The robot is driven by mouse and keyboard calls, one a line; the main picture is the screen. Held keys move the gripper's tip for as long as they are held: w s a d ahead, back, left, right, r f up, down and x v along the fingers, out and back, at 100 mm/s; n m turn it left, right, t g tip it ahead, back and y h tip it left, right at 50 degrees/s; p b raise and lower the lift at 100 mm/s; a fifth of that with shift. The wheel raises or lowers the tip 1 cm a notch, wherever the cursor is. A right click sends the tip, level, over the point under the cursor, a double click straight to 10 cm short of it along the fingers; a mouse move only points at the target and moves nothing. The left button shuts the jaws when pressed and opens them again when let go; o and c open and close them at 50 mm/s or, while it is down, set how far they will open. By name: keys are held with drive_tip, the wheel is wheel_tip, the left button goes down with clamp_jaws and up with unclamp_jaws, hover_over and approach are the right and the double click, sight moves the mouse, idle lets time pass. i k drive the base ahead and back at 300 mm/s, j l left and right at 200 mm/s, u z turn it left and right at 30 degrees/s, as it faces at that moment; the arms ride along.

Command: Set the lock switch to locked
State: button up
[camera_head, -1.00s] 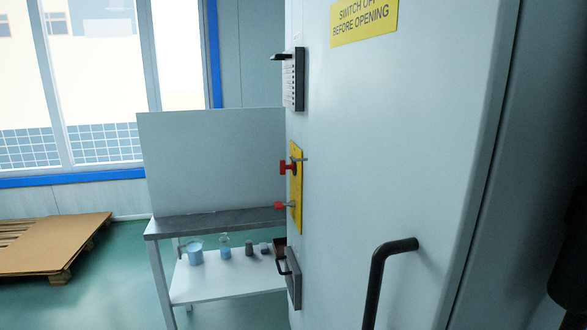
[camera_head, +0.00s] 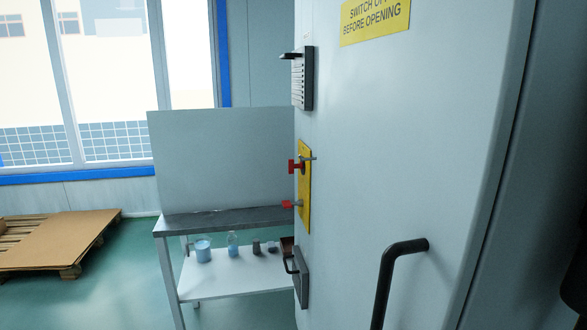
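A yellow plate (camera_head: 304,190) is fixed to the left face of the tall light-grey cabinet (camera_head: 400,150), seen nearly edge-on. A red knob (camera_head: 294,166) with a metal pin sticks out of its upper part. A smaller red handle (camera_head: 289,204) sticks out lower on the same plate. Which of these is the lock switch, and its setting, I cannot tell from this angle. My gripper is not in view.
A black lever on a grey unit (camera_head: 303,78) sits above the plate, and a dark handle (camera_head: 290,264) on a grey box below. A black door handle (camera_head: 386,282) juts out at front. A bench (camera_head: 215,222) holding small containers stands behind; a pallet (camera_head: 65,240) lies left.

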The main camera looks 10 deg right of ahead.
sight(291, 164)
drive_tip(key=i+j+u, duration=0.1)
drive_tip(key=u, duration=0.35)
drive_tip(key=i+j+u, duration=0.1)
drive_tip(key=u, duration=0.3)
drive_tip(key=i+u, duration=0.15)
drive_tip(key=u, duration=0.3)
drive_tip(key=i, duration=2.35)
drive_tip(key=i+z, duration=0.2)
drive_tip(key=i, duration=0.35)
drive_tip(key=i+j+z, duration=0.2)
drive_tip(key=i, duration=0.35)
drive_tip(key=i+j+z, duration=0.2)
drive_tip(key=i, duration=0.35)
